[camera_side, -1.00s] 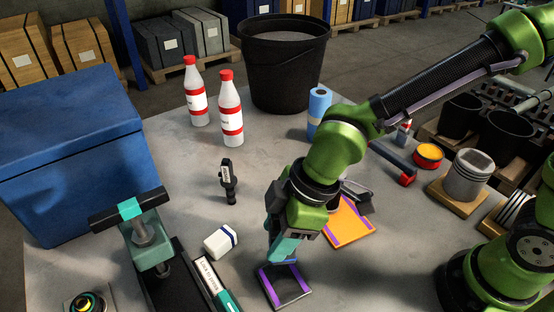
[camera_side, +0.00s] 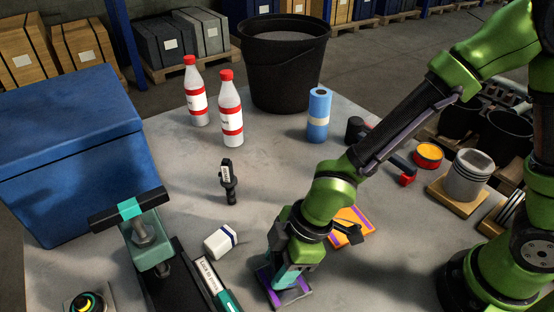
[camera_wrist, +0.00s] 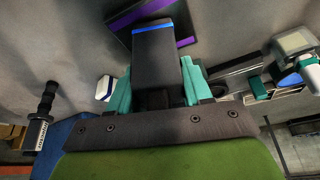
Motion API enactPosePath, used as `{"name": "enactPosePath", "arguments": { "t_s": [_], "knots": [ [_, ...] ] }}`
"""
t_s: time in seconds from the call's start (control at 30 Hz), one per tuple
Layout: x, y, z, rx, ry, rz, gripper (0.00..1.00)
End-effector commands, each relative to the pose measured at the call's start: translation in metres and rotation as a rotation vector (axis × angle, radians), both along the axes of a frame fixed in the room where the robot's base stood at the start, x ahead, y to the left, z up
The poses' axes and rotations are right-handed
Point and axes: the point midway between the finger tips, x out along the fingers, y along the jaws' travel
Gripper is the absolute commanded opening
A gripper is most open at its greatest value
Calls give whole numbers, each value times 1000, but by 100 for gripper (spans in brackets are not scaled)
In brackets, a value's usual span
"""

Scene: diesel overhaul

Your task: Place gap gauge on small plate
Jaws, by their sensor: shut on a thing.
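My gripper (camera_side: 284,272) is low over the small plate (camera_side: 293,297), a dark square with purple edge strips at the front of the table. In the wrist view, its teal fingers (camera_wrist: 157,78) are shut on the gap gauge (camera_wrist: 163,58), a dark flat block with a blue stripe. The gauge lies across the small plate (camera_wrist: 186,42) in that view, covering its middle. I cannot tell whether the gauge touches the plate. In the side view my gripper hides most of the gauge and part of the plate.
A larger orange plate (camera_side: 353,217) with purple strips and a dark object on it is behind my gripper. Bottles (camera_side: 231,110) stand further back.

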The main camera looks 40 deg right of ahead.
Motion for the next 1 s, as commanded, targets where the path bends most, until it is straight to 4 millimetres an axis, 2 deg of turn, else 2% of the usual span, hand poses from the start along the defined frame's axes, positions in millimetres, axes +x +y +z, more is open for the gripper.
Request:
{"name": "enactPosePath", "arguments": {
  "t_s": [0.2,0.23,0.37,0.77,1.0],
  "knots": [
    [0,0,-3,1,-1,0,4],
    [0,0,-3,0,0,-1,54],
    [0,0,-2,0,0,-1,74],
    [1,-1,4,3,-2,-4,75],
    [-3,-14,36,2,-6,-10,75]
  ]
}}
